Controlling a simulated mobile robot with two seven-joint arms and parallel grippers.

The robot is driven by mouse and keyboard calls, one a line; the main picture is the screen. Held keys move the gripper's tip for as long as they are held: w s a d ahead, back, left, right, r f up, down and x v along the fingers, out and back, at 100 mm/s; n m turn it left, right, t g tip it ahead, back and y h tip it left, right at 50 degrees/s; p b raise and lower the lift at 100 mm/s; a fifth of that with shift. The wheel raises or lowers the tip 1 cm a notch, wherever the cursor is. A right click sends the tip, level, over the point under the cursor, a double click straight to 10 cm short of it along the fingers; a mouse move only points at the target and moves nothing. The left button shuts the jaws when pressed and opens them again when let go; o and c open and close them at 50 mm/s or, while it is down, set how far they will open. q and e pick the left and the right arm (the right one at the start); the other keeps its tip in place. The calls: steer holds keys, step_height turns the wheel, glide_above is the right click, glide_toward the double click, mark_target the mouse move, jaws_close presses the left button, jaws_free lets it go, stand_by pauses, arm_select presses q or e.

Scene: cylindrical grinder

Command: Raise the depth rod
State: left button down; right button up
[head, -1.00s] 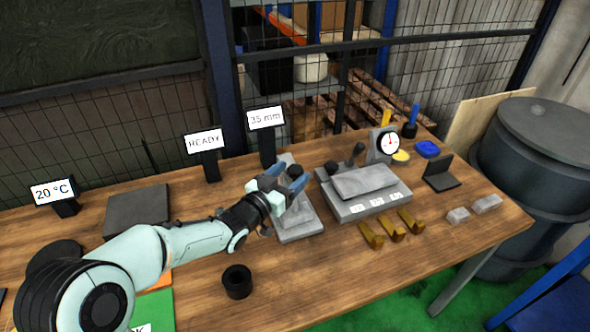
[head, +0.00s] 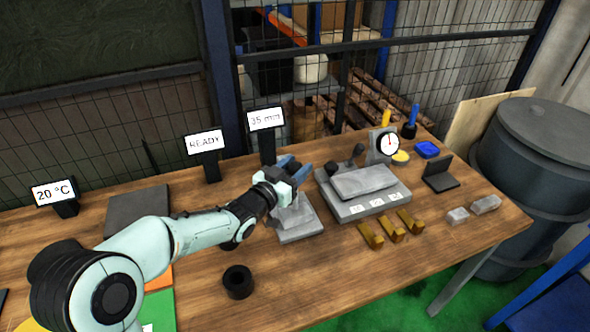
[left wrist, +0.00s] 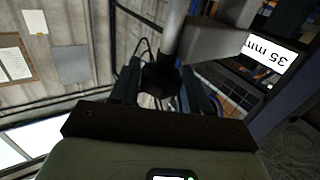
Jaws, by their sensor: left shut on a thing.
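My left gripper (head: 297,171) is over a grey stand at the middle of the bench, with its fingers at the stand's upper part. In the left wrist view the two fingers (left wrist: 163,92) stand on either side of a dark knob-like end (left wrist: 160,78), and the gripper is shut on it. A grey round rod or column (left wrist: 174,32) runs up from there, beside a grey block (left wrist: 217,40). I take the dark end to be part of the depth rod. The stand's grey base (head: 301,236) shows below the gripper; its upper part is mostly hidden. My right gripper is not in view.
A grey fixture (head: 366,209) with a dial gauge (head: 389,143) behind it stands close to the right. Brass pieces (head: 391,229) lie in front of it. A black ring (head: 238,281) is near the front. The "35 mm" sign (head: 266,120) stands just behind the gripper.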

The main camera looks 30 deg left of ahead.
arm_select(q)
step_height(320, 180, up, 5)
steer(key=shift+f+p, duration=0.2)
steer(key=shift+p, duration=0.5)
steer(key=c, duration=0.6)
jaws_free()
steer(key=shift+c, duration=0.2)
steer(key=shift+f, duration=0.1)
steer(key=shift+s, duration=0.2)
steer(key=s+a, duration=0.1)
steer(key=s, duration=1.2)
steer(key=shift+a+b, duration=0.3)
steer(key=shift+b, duration=0.05)
